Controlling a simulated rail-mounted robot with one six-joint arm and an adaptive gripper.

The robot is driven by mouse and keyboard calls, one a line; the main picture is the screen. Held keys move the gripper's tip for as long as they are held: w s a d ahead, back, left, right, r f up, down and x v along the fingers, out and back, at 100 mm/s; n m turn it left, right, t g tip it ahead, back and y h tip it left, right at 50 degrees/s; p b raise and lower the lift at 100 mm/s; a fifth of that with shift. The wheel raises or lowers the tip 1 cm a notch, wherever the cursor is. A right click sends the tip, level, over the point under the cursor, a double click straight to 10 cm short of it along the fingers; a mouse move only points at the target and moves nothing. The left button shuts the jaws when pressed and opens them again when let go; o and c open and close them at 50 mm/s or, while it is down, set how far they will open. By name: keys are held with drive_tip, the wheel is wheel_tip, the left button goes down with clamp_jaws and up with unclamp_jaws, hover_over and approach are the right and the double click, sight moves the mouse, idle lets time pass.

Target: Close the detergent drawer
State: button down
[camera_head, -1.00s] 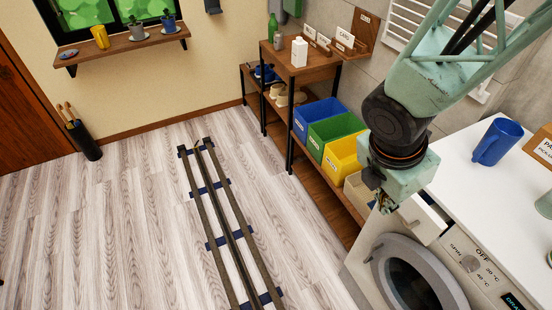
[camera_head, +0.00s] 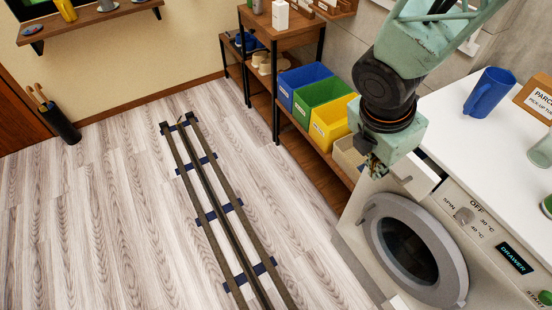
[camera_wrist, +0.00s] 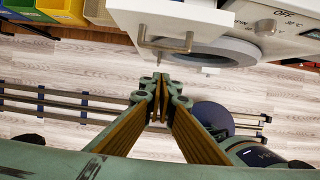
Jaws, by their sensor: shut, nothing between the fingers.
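The detergent drawer (camera_head: 419,178) sticks out of the upper left of the washing machine front (camera_head: 452,197), part of it hidden behind my wrist. In the wrist view the drawer's white front (camera_wrist: 172,18) shows at the top, with a grey bar handle (camera_wrist: 166,45) on it. My gripper (camera_head: 375,168) is in front of the drawer, to its left in the head view. In the wrist view my gripper's fingertips (camera_wrist: 161,82) are together and empty, below the handle in the picture; a gap shows between them and the handle.
The machine's round door (camera_head: 408,250) is closed below the drawer. A lit display (camera_head: 514,258) reads "DRAWER". A blue mug (camera_head: 489,93) and a sign stand on the white top. Shelves with coloured bins (camera_head: 327,119) stand behind my gripper. Floor rails (camera_head: 212,205) run at left.

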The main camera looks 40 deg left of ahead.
drive_tip(key=shift+w+d+f+b, duration=0.3)
drive_tip(key=shift+w+f, duration=0.2)
drive_tip(key=shift+w, duration=0.2)
drive_tip(key=shift+w+d+f+b, duration=0.15)
drive_tip(key=shift+w+f+b, duration=0.1)
drive_tip(key=shift+w+f, duration=0.4)
drive_tip(key=shift+w+d+f+b, duration=0.3)
drive_tip(key=shift+w+f, duration=0.1)
drive_tip(key=shift+w, duration=0.4)
drive_tip(key=shift+a, duration=0.1)
